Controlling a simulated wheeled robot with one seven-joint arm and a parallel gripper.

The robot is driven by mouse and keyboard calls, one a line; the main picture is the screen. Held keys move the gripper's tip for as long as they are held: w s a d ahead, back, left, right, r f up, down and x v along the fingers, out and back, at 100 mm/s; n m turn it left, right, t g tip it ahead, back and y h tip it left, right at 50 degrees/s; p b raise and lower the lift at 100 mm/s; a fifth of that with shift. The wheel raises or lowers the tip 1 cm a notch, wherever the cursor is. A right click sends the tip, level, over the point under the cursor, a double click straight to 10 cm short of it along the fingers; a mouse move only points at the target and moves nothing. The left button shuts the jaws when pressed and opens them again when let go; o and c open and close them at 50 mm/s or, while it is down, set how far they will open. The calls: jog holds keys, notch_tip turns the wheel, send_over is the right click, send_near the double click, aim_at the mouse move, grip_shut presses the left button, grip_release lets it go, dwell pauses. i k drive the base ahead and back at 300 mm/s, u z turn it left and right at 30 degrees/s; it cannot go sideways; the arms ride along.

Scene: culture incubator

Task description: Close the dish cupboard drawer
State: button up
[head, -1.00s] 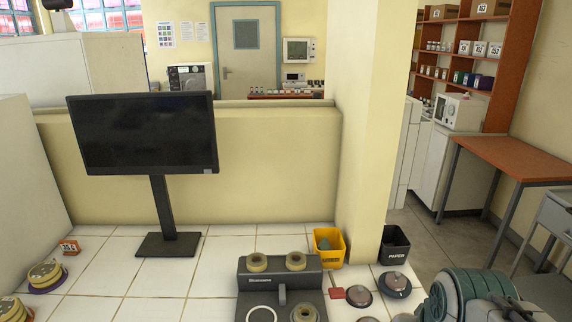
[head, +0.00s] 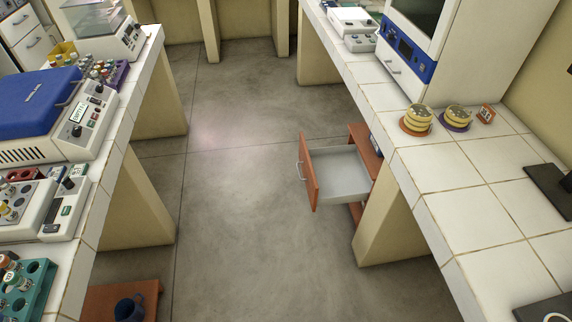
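The dish cupboard drawer (head: 335,170) is pulled well out of a low reddish-brown cupboard (head: 367,150) under the right-hand bench. Its front panel (head: 308,174) is reddish brown with a pale bar handle (head: 300,163) and faces left over the aisle. The light grey inside of the drawer looks empty. Most of the cupboard is hidden by the bench top and a bench support. My gripper does not show in the current view.
The grey floor (head: 240,210) left of the drawer is clear. Tiled benches (head: 445,185) flank the aisle. Bench supports (head: 385,215) stand close to the drawer. A brown surface holding a dark blue mug (head: 130,308) is at lower left.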

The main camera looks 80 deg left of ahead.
aim_at(337, 174)
jog(key=u, duration=2.75)
jog(key=k, duration=0.35)
jog(key=z, duration=0.65)
jog(key=i, duration=1.35)
jog(key=u, duration=0.75)
